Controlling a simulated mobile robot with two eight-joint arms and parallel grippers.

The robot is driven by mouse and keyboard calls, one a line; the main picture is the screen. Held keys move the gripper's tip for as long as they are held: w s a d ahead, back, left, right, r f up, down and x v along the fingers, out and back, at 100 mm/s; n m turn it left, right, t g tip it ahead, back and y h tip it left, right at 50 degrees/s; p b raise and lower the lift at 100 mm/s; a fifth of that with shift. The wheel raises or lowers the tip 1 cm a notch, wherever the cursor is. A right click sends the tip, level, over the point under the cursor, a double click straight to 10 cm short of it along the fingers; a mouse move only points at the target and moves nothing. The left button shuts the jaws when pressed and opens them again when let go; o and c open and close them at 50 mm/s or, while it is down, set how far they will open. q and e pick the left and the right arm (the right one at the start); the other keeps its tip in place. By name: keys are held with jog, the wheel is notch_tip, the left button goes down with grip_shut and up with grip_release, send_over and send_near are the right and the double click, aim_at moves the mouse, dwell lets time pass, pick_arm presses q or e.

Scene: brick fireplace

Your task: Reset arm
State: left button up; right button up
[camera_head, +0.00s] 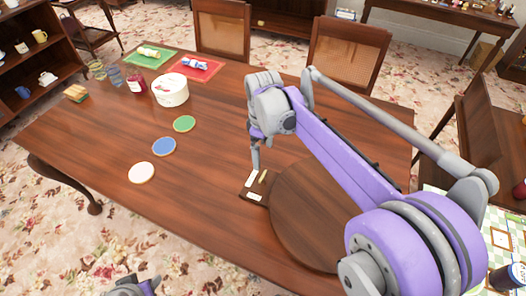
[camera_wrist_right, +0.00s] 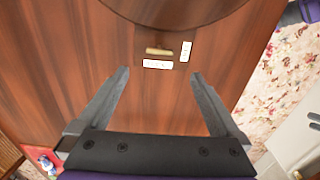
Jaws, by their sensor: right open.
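My right arm reaches in from the right in the head view. My right gripper (camera_head: 256,160) is over the table (camera_head: 215,205), beside the small white tiles. In the right wrist view the right gripper (camera_wrist_right: 160,73) is open, with nothing between its fingers. A white tile (camera_wrist_right: 157,65), another white tile (camera_wrist_right: 186,51) and a tan block (camera_wrist_right: 159,52) lie just beyond the fingertips. Part of my left arm's end (camera_head: 132,288) shows at the bottom edge of the head view; its jaws cannot be made out.
A round wooden board (camera_head: 310,215) lies below my right arm. White (camera_head: 141,173), blue (camera_head: 164,147) and green (camera_head: 184,124) discs lie at mid-table. A white round tub (camera_head: 171,90), jars and placemats stand farther back. Chairs (camera_head: 345,55) line the far side.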

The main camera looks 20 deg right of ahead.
jog(key=s+a+m+t+p, duration=0.1)
jog(key=s+m, duration=0.3)
jog(key=s, duration=0.5)
jog(key=s+a+m+t+p, duration=0.2)
jog(key=s+m+t+p, duration=0.1)
jog(key=s, duration=0.7)
jog(key=shift+a+f+m+t+p, duration=0.3)
jog(key=shift+f+m+t, duration=0.15)
jog(key=shift+m+t, duration=0.3)
jog(key=shift+c, duration=0.2)
